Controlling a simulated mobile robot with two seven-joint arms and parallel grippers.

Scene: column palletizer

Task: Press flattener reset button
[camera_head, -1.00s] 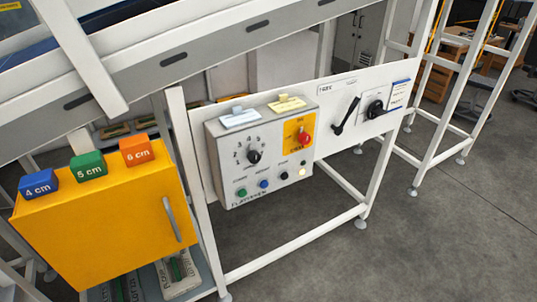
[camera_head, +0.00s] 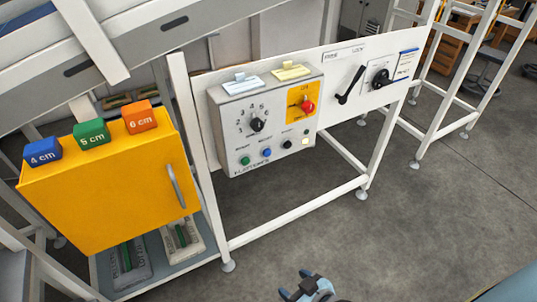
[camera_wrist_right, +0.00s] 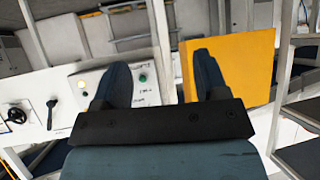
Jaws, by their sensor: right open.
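The flattener control box (camera_head: 232,133) is a grey panel on the white frame. Along its lower front are a green button (camera_head: 245,160), a blue button (camera_head: 267,152) whose small label seems to read reset, a black button (camera_head: 287,144) and a pale round light (camera_head: 305,141). My right gripper (camera_head: 308,286) shows at the bottom edge of the head view, below and apart from the box. In the right wrist view its fingers (camera_wrist_right: 162,68) are apart and empty. The box appears inverted there, with the green button (camera_wrist_right: 143,77) between the fingers; the blue button is not seen there. My left gripper is not in view.
Left of the box is a yellow cabinet (camera_head: 110,195) with blue, green and orange size blocks on top. A red knob (camera_head: 307,106) and a dial (camera_head: 257,124) sit above the buttons. A black lever (camera_head: 350,85) is to the right. The floor before the frame is clear.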

